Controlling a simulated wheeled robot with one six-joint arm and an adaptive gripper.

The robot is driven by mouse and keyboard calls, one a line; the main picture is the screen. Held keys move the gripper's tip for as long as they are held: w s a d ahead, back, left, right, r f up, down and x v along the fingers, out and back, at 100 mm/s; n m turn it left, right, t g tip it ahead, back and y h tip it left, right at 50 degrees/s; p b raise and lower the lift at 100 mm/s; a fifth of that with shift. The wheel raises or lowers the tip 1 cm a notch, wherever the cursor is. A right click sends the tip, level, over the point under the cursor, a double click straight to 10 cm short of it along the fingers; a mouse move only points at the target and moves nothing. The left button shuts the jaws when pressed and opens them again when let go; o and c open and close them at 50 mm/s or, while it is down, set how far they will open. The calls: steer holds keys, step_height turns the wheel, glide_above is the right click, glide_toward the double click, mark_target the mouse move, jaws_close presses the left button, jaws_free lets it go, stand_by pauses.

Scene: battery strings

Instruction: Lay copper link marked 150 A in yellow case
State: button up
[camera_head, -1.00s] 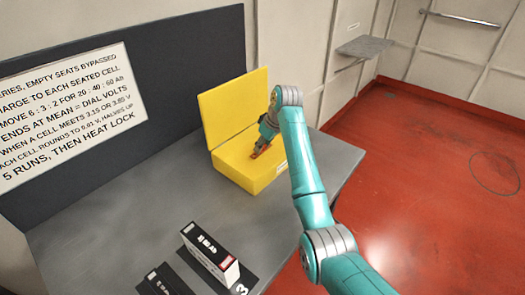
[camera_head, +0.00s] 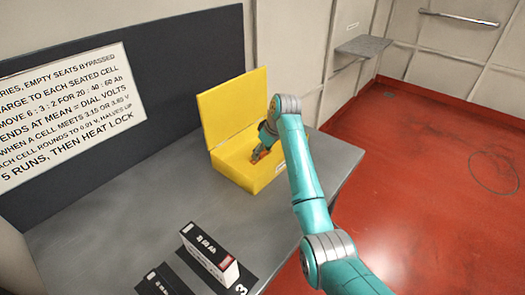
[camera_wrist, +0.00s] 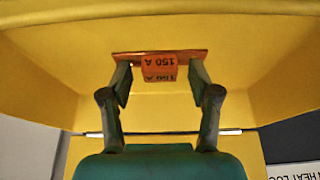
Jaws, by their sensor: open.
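The yellow case (camera_head: 230,178) stands open on the grey bench, its lid raised at the back. The copper link marked 150 A (camera_wrist: 160,67) is an orange-brown bar with a raised block, seen inside the case in the wrist view. A small orange part of it shows at my gripper in the head view (camera_head: 257,156). My gripper (camera_wrist: 160,82) reaches down into the case, its fingers spread on either side of the block, with gaps between them and it. The link appears to rest on the case floor, though the contact is hard to see.
A dark panel with a white text sign (camera_head: 65,110) rises behind. The bench between cell and case is clear.

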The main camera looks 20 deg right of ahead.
steer(key=v, duration=1.2)
steer(key=shift+s, duration=0.15)
